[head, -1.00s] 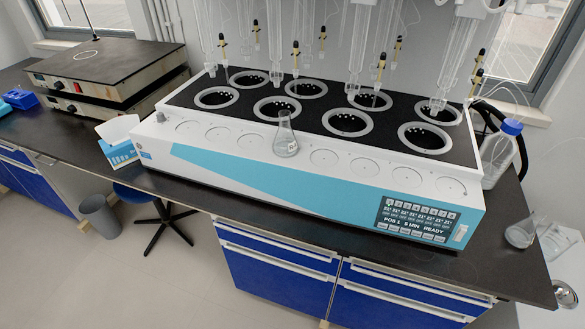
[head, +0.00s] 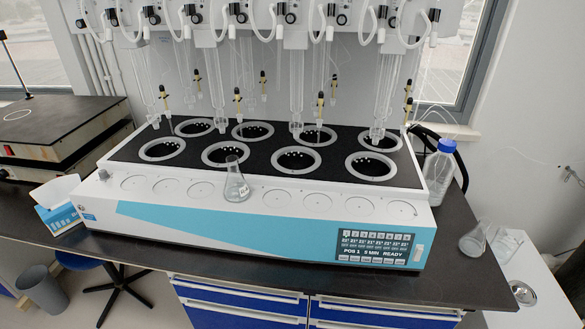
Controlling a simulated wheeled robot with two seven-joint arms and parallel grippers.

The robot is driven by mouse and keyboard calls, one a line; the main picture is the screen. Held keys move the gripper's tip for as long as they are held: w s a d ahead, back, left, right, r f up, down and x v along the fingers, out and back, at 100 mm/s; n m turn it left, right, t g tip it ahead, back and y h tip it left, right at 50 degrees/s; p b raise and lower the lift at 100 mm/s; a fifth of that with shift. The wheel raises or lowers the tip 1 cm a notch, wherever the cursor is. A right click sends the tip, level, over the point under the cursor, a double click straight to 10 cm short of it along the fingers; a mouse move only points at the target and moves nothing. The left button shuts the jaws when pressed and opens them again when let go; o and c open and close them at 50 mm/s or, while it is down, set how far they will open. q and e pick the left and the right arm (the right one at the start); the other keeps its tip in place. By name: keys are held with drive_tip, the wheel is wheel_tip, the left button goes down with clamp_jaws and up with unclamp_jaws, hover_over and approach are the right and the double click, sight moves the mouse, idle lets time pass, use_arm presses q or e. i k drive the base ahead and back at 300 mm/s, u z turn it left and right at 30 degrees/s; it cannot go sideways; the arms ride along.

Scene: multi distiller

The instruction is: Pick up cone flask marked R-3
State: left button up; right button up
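A clear cone flask (head: 237,184) with a small label stands upright on the front white ledge of the distiller (head: 270,225), near one of its round marked spots. The label is too small to read. Another clear cone flask (head: 473,241) rests on the dark bench to the right of the distiller, and I cannot tell its marking. Neither of my grippers shows in the head view.
A blue-capped bottle (head: 439,168) stands at the distiller's right end. Clear glassware (head: 503,243) sits near the bench's right edge. A tissue box (head: 57,208) is at the left. Glass tubes (head: 385,95) hang above the ringed wells. The dark bench front (head: 380,285) is a narrow clear strip.

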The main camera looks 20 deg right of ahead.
sight(473, 244)
drive_tip(key=u, duration=0.55)
drive_tip(key=k, duration=0.1)
drive_tip(key=z, duration=2.7)
drive_tip(key=k, duration=1.3)
drive_tip(key=z, duration=1)
drive_tip(key=i, duration=1.2)
drive_tip(key=z, duration=0.5)
drive_tip(key=i, duration=1.4)
drive_tip(key=u, duration=1.5)
drive_tip(key=i, duration=0.5)
drive_tip(key=u, duration=0.55)
